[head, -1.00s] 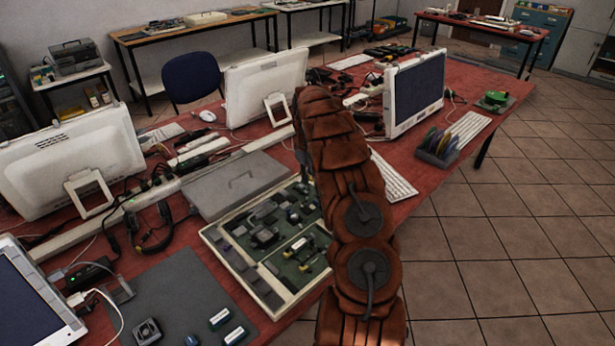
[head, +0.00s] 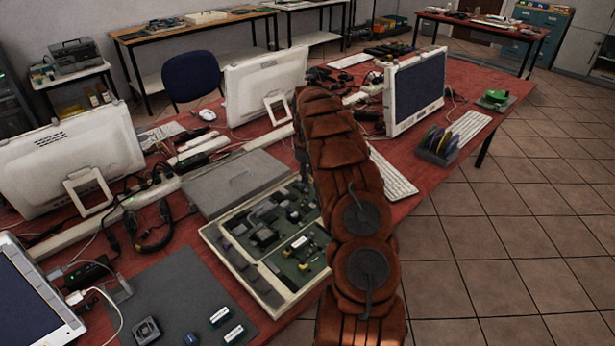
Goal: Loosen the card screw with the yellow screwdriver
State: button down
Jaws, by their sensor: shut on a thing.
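An open shallow case (head: 268,236) with a pale rim lies on the red table, left of my arm. It holds green circuit boards (head: 296,262) with dark, white and yellowish parts. The card screw is too small to make out. I cannot pick out the yellow screwdriver. My orange-brown arm rises through the middle of the view and covers the right edge of the case. My gripper is hidden behind the arm, so its jaws and anything in them do not show.
A grey closed box (head: 236,183) lies behind the case. A dark mat (head: 185,290) with small parts is at front left. White monitors (head: 68,160) and a keyboard (head: 392,172) stand around. Tiled floor is clear beyond the table.

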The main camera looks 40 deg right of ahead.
jog(key=shift+d+n+b, duration=0.1)
jog(key=shift+n+b, duration=0.75)
jog(key=shift+n, duration=2.05)
jog(key=shift+b, duration=0.3)
jog(key=shift+w+d+n+b, duration=0.1)
jog(key=shift+n+b, duration=0.35)
jog(key=shift+n, duration=0.85)
jog(key=shift+n+b, duration=0.6)
jog(key=shift+n, duration=1.2)
jog(key=shift+n, duration=0.6)
jog(key=shift+w+n+b, duration=0.15)
jog(key=shift+n+b, duration=0.75)
jog(key=shift+n, duration=1)
jog(key=shift+r+p, duration=0.85)
jog(key=shift+r, duration=2.65)
